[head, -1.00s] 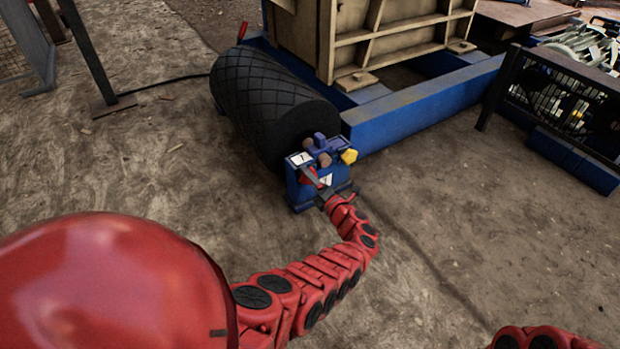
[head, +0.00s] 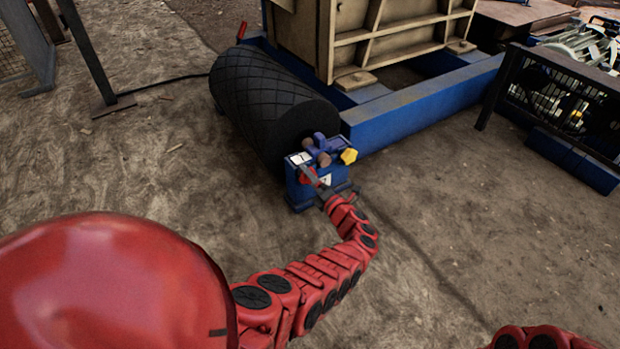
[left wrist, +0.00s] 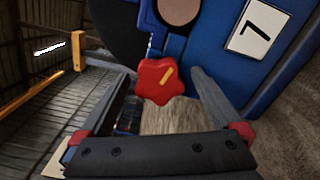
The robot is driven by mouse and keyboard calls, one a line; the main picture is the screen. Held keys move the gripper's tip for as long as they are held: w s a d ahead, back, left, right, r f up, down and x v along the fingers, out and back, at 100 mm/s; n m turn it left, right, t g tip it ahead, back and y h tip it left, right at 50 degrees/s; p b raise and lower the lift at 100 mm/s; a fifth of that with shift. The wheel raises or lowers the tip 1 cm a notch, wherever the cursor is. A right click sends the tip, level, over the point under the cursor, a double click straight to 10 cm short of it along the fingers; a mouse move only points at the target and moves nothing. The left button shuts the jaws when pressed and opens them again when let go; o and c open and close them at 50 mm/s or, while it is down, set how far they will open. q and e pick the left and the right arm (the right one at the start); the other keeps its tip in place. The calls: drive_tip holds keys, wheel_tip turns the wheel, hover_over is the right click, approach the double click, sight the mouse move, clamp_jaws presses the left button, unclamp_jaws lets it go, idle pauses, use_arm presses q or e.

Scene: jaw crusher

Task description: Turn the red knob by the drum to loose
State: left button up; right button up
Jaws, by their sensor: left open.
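The red knob (head: 309,175) is on the blue unit at the near end of the black drum (head: 265,105). In the left wrist view the red knob (left wrist: 152,88) is star-shaped with a slanted yellow mark. My left gripper (head: 313,189) is at the front of this unit. In the left wrist view its open fingers (left wrist: 161,77) appear on either side of the knob, with gaps on both sides. I cannot tell how far the tips reach along it. My right gripper is out of view.
The blue unit (head: 304,190) carries a white label with a black mark (left wrist: 257,28), a yellow knob (head: 349,156) and brown round ends (head: 324,160). A blue frame beam (head: 430,108) runs behind right. Dirt ground (head: 450,210) is open to the right.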

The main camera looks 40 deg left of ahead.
use_arm(q)
drive_tip(key=p+v, duration=0.4)
drive_tip(key=v, duration=1.3)
drive_tip(key=shift+d, duration=0.2)
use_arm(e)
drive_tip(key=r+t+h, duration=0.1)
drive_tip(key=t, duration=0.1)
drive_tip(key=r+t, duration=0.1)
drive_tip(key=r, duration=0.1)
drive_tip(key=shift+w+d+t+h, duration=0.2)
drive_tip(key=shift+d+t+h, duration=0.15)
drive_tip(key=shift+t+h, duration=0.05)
